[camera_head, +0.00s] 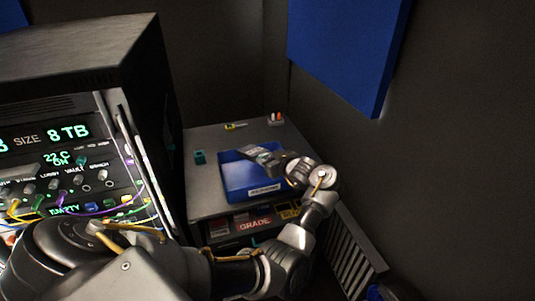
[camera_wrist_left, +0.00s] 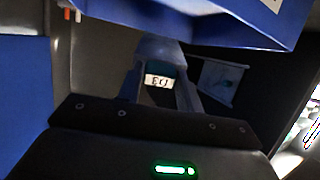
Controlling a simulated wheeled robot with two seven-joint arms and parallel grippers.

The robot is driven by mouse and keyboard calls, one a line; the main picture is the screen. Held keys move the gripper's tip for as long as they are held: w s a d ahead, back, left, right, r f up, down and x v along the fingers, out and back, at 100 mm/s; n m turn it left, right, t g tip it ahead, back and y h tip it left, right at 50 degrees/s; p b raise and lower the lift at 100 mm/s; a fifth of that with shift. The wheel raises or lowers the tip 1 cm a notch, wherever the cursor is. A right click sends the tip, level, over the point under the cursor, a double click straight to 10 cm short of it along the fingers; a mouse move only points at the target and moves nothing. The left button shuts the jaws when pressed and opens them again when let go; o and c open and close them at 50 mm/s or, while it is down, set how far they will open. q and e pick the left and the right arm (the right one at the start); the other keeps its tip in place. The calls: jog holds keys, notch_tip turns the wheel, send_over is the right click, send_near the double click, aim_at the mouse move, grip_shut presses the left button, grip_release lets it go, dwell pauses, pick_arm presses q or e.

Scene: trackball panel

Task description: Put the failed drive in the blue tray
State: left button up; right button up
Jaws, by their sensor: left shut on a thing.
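The blue tray (camera_head: 236,190) sits on a grey table beside the rack, with a white label on its front wall. My left gripper (camera_head: 262,154) reaches over the tray from the right. In the left wrist view its two fingers (camera_wrist_left: 160,92) are shut on a dark drive with a small white label (camera_wrist_left: 159,80). Most of the drive is hidden by the fingers and the dark picture. I cannot tell whether the drive touches the tray. A blue wall, seemingly the tray's (camera_wrist_left: 205,22), fills the top of the left wrist view. My right gripper is not in view.
The rack (camera_head: 100,160) with lit displays and cables stands at left. A small teal block (camera_head: 199,157), a yellow-green item (camera_head: 236,125) and a small holder (camera_head: 276,119) are on the table. A "GRADE" sign (camera_head: 255,222) is below the tray. A blue panel (camera_head: 345,50) hangs above right.

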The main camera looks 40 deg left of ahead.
pick_arm(q)
jog(key=shift+f+b, duration=1.3)
jog(key=shift+f, duration=2)
jog(key=o, duration=1.1)
